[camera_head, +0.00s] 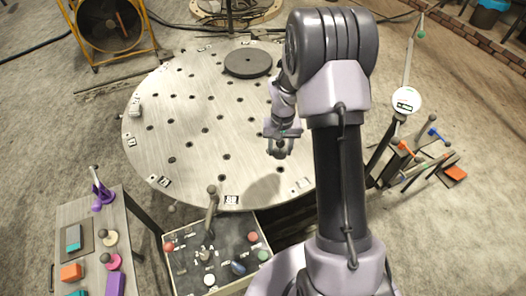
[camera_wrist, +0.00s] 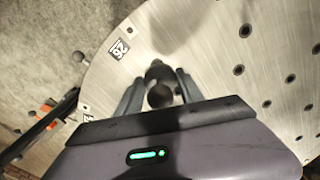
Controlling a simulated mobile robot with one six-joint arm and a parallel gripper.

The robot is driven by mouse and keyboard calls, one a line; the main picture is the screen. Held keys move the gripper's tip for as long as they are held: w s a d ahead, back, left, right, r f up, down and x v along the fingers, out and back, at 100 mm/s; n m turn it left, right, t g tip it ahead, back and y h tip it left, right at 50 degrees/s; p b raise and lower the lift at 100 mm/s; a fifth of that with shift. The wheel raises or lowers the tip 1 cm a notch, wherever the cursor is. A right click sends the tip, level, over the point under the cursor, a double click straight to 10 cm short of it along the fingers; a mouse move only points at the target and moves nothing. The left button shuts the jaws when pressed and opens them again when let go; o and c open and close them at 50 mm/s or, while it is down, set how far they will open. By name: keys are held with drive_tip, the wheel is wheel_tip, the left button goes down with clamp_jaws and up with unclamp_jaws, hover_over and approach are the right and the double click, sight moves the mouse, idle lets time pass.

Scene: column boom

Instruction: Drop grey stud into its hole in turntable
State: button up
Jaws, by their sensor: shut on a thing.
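The turntable (camera_head: 205,110) is a large round brushed-metal disc with several dark holes and numbered tags at its rim. It also fills much of the wrist view (camera_wrist: 215,55). My gripper (camera_head: 281,150) is over the near right part of the turntable. In the wrist view my gripper (camera_wrist: 158,78) has both fingers closed on a dark grey stud (camera_wrist: 160,96) with a round ball end. The stud appears to be above the disc, near the rim; its lower end is hard to make out. I cannot tell which hole is the stud's own.
A dark round disc (camera_head: 248,63) lies on the turntable's far side. A side table (camera_head: 75,215) with coloured parts is at left, a yellow-framed fan (camera_head: 108,22) behind. A dial gauge (camera_head: 407,101) stands at right.

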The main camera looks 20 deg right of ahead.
drive_tip(key=shift+w+d+f, duration=0.35)
drive_tip(key=shift+d+f, duration=0.1)
drive_tip(key=shift+d, duration=0.25)
drive_tip(key=shift+s+f+b, duration=0.1)
drive_tip(key=shift+f+b, duration=0.5)
drive_tip(key=shift+f, duration=0.15)
drive_tip(key=shift+f+b, duration=1.5)
drive_tip(key=shift+f, duration=0.7)
drive_tip(key=shift+f, duration=0.15)
drive_tip(key=shift+f+b, duration=1.95)
drive_tip(key=shift+f, duration=0.3)
drive_tip(key=o, duration=1.1)
